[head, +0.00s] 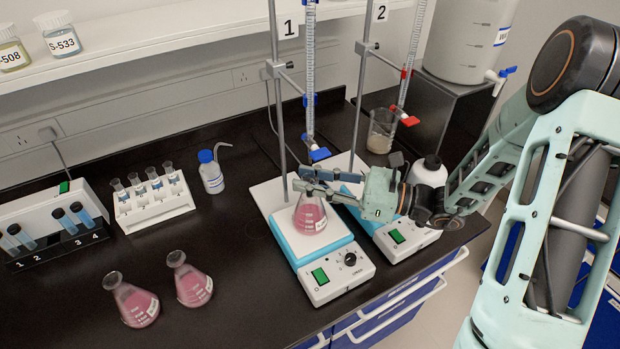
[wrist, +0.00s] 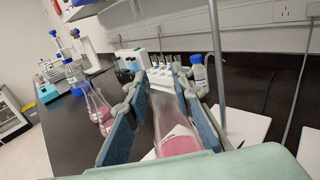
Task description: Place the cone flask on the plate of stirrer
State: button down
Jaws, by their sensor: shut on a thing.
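A cone flask (head: 310,217) with pink liquid is upright at the plate of the left stirrer (head: 335,262), under burette 1. I cannot tell whether its base touches the plate. My gripper (head: 316,184) reaches in from the right and is shut on the flask's upper part. In the wrist view the flask (wrist: 178,138) stands between the two blue finger pads, its base hidden by the gripper body. A second stirrer (head: 402,238) stands to the right, partly hidden behind my gripper.
Two more pink flasks (head: 135,302) (head: 192,282) stand at the front left. A stand rod (head: 277,120) and burette (head: 310,80) rise close behind the held flask. A wash bottle (head: 211,175) and tube rack (head: 152,202) are left. A beaker (head: 380,132) stands behind.

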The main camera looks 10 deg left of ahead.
jog(key=shift+f, duration=0.15)
jog(key=c, duration=1.7)
grip_release()
jog(key=shift+d, duration=0.2)
jog(key=d, duration=0.3)
jog(key=s+d+b, duration=0.1)
jog(key=d, duration=0.7)
jog(key=shift+s+d+r+b, duration=0.2)
jog(key=shift+s+d+b, duration=0.05)
jog(key=shift+s+b, duration=0.1)
